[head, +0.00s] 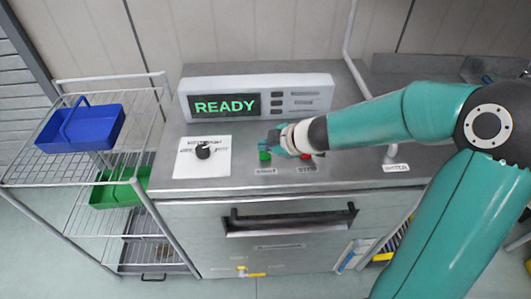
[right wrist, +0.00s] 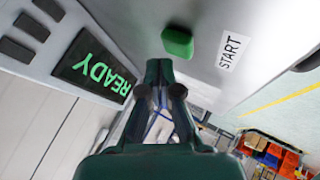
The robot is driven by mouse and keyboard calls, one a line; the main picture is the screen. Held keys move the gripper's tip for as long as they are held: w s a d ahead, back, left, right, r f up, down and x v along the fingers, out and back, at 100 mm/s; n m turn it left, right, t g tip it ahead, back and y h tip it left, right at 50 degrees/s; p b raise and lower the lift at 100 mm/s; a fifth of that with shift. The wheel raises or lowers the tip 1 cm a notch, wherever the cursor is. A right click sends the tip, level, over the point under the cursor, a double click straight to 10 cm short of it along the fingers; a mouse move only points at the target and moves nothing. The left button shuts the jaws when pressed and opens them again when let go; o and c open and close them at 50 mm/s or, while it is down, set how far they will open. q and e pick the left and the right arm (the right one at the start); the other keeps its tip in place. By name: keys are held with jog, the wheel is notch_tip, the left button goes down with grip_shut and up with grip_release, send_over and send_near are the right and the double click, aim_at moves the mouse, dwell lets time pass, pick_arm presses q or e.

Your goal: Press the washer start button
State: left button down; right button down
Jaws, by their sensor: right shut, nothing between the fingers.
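The green start button (head: 264,155) sits on the top of the grey washer (head: 200,183), with a START label below it. In the right wrist view the green button (right wrist: 177,42) and its START label (right wrist: 230,50) show just beyond my fingertips. My right gripper (head: 270,145) is shut and empty, close to the button; I cannot tell whether it touches it. The same gripper fills the lower middle of the right wrist view (right wrist: 158,70). The display (head: 223,106) reads READY. A red button (head: 306,156) is partly hidden by my right gripper. My left gripper is not in view.
A black knob (head: 203,151) on a white plate is left of the buttons. A wire rack (head: 75,181) at the left holds a blue basket (head: 82,127) and a green bin (head: 115,190). The washer's front has a dark handle (head: 290,219).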

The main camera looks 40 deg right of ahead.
aim_at(267, 155)
jog(key=shift+f, duration=0.1)
jog(key=shift+f+b, duration=0.3)
jog(key=shift+f+b, duration=0.45)
jog(key=shift+f, duration=0.05)
dwell(0.8)
jog(key=shift+r, duration=0.1)
jog(key=shift+r+p, duration=0.85)
jog(key=shift+p, duration=0.15)
notch_tip(267, 155, up, 5)
jog(key=p, duration=0.5)
jog(key=shift+s, duration=0.1)
dwell(0.8)
